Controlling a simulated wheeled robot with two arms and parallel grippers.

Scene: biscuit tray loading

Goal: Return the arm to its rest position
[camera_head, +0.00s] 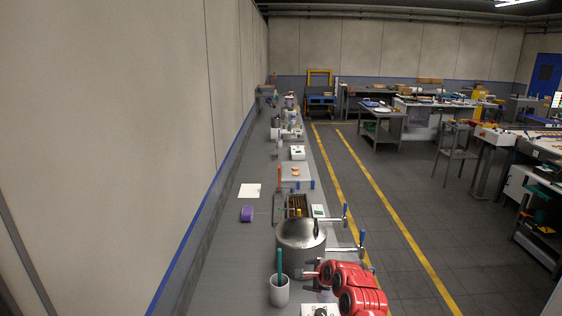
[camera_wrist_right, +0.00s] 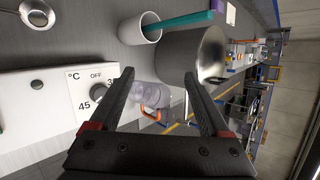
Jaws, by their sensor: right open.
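A red, jointed arm (camera_head: 350,285), which looks like my right arm, comes in at the bottom right of the head view, close beside a steel pot. In the right wrist view my right gripper (camera_wrist_right: 160,80) has its two dark fingers spread apart, with nothing held between them. The steel pot (camera_wrist_right: 190,62) and a white cup (camera_wrist_right: 150,31) with a teal stick lie beyond the fingertips in that view. My left gripper is not in view.
A long grey counter (camera_head: 225,270) runs along the wall. The lidded pot (camera_head: 303,262), white cup (camera_head: 279,292), purple object (camera_head: 247,214) and dark tray (camera_head: 285,212) stand on it. A white unit with a temperature dial (camera_wrist_right: 45,100) is beside the gripper.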

